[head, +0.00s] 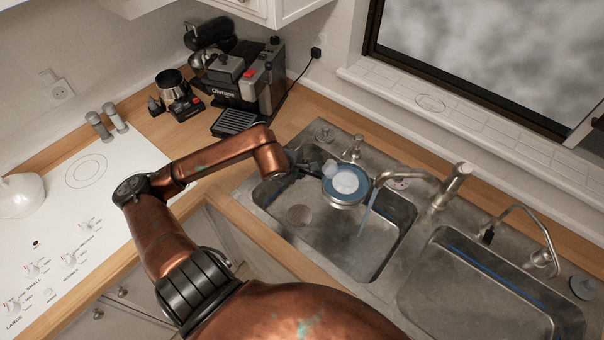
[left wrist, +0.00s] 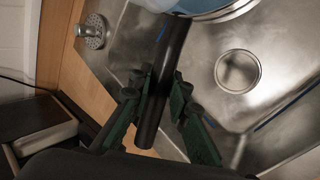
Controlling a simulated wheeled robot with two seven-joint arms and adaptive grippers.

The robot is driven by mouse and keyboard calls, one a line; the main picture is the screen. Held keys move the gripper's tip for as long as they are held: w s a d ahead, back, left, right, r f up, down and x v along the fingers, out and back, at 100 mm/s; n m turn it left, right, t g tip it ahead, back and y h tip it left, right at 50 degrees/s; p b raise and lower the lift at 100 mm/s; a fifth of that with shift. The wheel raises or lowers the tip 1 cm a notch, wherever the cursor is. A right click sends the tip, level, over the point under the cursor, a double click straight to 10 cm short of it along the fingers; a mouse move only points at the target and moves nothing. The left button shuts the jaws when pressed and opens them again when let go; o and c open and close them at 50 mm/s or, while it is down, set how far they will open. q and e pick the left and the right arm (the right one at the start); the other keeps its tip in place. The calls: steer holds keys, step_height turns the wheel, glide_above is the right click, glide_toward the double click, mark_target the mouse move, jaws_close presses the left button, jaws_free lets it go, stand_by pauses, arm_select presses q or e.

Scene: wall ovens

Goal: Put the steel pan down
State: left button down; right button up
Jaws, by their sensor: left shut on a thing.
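In the left wrist view the dark handle (left wrist: 167,70) runs between the green fingers of the gripper (left wrist: 162,100), and part of the pan (left wrist: 238,12) shows at the top edge. How high the pan is above the basin floor is hard to tell. My right gripper is not in view.
The tap (head: 415,178) runs a blue stream (head: 365,218) just right of the pan. The left basin (head: 330,243) has a round drain (head: 299,214). The right basin (head: 470,290) looks empty. A coffee machine (head: 262,80) and white hob (head: 60,225) stand left; wooden counter (head: 285,120) lies behind the sink.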

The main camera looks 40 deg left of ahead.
arm_select(q)
step_height(320, 180, down, 7)
steer(key=w+a, duration=0.2)
steer(key=shift+w+r, duration=0.15)
steer(key=shift+w, duration=0.15)
steer(key=shift+a, duration=0.1)
